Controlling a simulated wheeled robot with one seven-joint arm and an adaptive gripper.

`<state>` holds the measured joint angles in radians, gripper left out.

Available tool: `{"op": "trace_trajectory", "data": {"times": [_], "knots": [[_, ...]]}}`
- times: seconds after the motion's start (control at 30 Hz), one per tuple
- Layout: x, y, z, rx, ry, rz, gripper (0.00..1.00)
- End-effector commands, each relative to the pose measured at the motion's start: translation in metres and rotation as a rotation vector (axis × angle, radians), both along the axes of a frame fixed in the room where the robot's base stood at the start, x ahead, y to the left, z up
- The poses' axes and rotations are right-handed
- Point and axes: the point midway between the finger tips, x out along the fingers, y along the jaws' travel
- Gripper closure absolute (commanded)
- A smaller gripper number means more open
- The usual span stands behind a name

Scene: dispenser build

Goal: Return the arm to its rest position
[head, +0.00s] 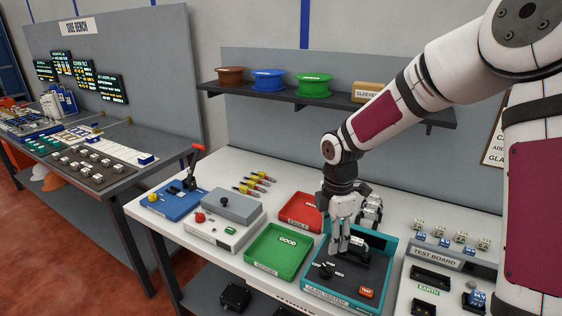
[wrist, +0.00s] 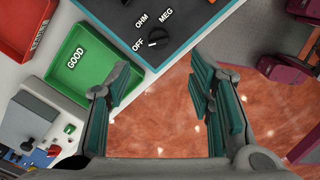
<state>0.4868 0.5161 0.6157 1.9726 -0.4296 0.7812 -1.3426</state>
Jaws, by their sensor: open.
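Whether a fingertip touches the tester is unclear.
The green GOOD tray (head: 279,254) and a red tray (head: 300,211) lie left of the tester. The test board (head: 434,256) stands at right. A shelf (head: 330,104) with spools runs behind the arm. Red floor (wrist: 165,120) shows past the bench edge.

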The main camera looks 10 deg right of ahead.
Motion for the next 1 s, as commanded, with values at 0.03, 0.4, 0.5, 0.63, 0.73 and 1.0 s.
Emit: {"op": "trace_trajectory", "data": {"times": [0.03,0.4,0.5,0.63,0.73,1.0], "knots": [[-0.003,-0.001,0.008,-0.014,-0.008,-0.023,0.52],[-0.064,-0.01,0.104,-0.118,-0.161,-0.52,0.52],[-0.086,-0.011,0.129,-0.109,-0.218,-0.678,0.52],[-0.116,-0.011,0.158,-0.066,-0.29,-0.885,0.52],[-0.14,-0.01,0.176,-0.009,-0.338,-1.044,0.52],[-0.205,-0.004,0.207,0.231,-0.403,-1.445,0.52]]}}
